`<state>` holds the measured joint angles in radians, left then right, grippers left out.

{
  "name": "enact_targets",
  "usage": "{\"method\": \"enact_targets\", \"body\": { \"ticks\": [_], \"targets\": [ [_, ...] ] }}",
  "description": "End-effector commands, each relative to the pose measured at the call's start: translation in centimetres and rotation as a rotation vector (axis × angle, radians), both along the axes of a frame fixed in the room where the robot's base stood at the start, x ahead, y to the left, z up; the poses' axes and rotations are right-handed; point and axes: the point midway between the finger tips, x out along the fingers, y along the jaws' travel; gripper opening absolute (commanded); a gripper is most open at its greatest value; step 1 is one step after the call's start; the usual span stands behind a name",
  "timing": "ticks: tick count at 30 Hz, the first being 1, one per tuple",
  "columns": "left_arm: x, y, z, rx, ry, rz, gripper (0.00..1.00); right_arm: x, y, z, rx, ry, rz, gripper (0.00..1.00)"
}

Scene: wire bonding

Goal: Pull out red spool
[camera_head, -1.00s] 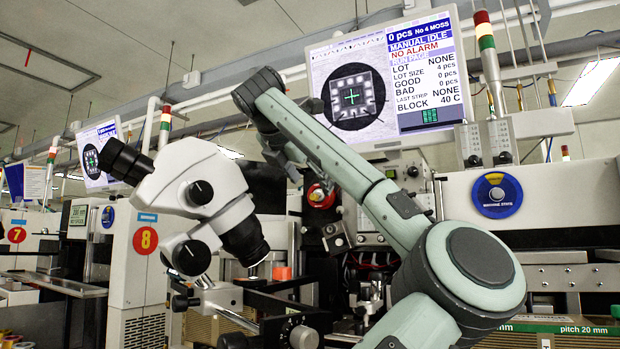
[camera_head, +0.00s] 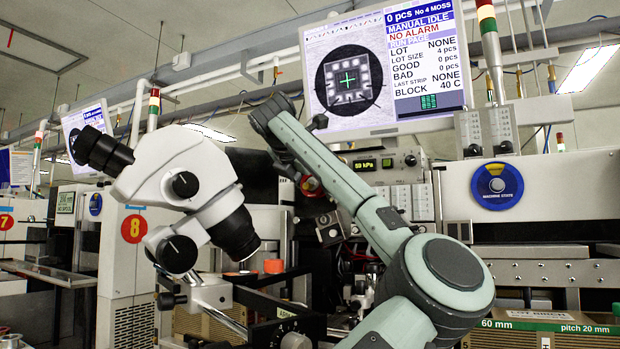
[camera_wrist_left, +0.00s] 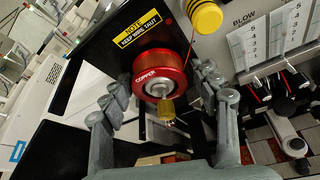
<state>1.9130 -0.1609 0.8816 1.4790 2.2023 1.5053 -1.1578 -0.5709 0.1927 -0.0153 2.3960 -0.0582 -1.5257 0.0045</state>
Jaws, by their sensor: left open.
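The red spool (camera_wrist_left: 150,66), marked "COPPER", sits upright on a silver hub against a black panel in the left wrist view. Copper-coloured wire is wound on it. In the head view only a small red part of the spool (camera_head: 311,186) shows beyond my arm. My left gripper (camera_wrist_left: 163,84) is open, with one finger to the left of the spool and one to the right. Gaps show between the fingers and the spool's rim, and I cannot tell any contact. My right gripper is in neither view.
A yellow knob (camera_wrist_left: 207,16) is close above right of the spool, and a small gold part (camera_wrist_left: 167,109) is just below it. Flow gauges (camera_wrist_left: 250,50) stand to the right. In the head view a white microscope (camera_head: 180,170) stands left of my arm.

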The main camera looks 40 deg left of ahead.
Motion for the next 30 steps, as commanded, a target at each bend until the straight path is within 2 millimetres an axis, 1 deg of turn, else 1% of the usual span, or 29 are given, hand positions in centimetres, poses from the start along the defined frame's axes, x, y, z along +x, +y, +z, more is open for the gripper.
{"method": "enact_targets", "body": {
  "ticks": [6, 8, 16, 20, 30],
  "targets": [
    [0.0, 0.0, 0.0, 0.000, 0.000, 0.000, 0.61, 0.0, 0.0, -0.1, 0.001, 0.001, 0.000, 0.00],
    [0.0, 0.0, 0.0, 0.000, 0.000, 0.000, 0.55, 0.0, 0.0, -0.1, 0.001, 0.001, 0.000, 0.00],
    [0.0, 0.0, 0.0, 0.000, -0.001, 0.000, 0.22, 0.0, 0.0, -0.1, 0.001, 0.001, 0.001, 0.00],
    [-0.1, -0.1, 0.0, 0.001, -0.002, -0.001, 0.21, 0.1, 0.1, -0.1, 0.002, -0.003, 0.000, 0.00],
    [-1.4, -0.5, -0.1, 0.001, -0.001, -0.001, 0.21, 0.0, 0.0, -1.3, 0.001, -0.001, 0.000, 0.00]
  ]
}}
